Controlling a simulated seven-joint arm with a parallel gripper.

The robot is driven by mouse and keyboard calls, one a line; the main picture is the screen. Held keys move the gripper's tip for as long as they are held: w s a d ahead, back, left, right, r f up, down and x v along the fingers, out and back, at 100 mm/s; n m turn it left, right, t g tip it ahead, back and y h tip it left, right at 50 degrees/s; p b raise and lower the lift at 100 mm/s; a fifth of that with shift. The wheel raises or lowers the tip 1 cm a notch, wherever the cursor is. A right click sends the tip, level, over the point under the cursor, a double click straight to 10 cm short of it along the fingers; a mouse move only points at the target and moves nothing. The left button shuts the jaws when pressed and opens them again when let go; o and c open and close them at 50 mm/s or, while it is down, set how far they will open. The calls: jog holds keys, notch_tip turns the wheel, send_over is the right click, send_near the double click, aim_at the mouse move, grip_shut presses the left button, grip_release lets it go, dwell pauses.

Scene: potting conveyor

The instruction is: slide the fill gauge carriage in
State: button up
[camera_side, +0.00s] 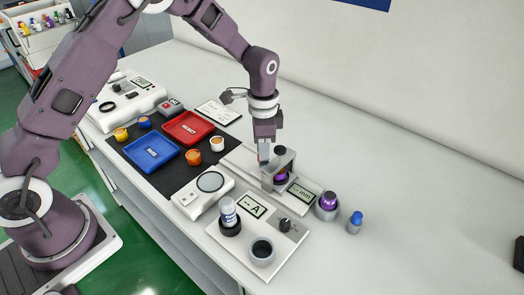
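The fill gauge is a long pale instrument with a small "mm" display (301,193) at its near right end. A grey, box-like upright part (269,180), which looks like the gauge carriage, stands on it. A purple-topped pot (281,177) sits against or inside this part, partly hidden by it. My gripper (265,158) points down at the left side of the carriage, close to it or touching it. The fingers are small and overlap the carriage, so I cannot tell whether they are open or hold anything. A dark knob (280,150) shows just behind.
Another purple-topped pot in a grey holder (326,208) and a blue-capped bottle (355,222) stand right of the gauge. A white station (283,249) with a display and cups lies in front. Blue (151,152) and red (188,127) trays lie left.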

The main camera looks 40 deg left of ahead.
notch_tip(320, 180, up, 7)
jog(key=shift+r, duration=0.1)
dwell(0.3)
jog(key=s+a+r+n+t, duration=0.2)
jog(key=s+r+n, duration=0.1)
jog(key=s+r, duration=0.65)
jog(key=s+a+r+n+t, duration=0.2)
jog(key=s+r+n, duration=0.1)
jog(key=s+r, duration=0.65)
jog(key=s+f+n+t, duration=0.1)
jog(key=s+f+n, duration=0.2)
jog(key=s, duration=0.7)
jog(key=shift+s+a+t, duration=0.2)
jog(key=shift+a+t, duration=0.1)
jog(key=shift+a, duration=0.05)
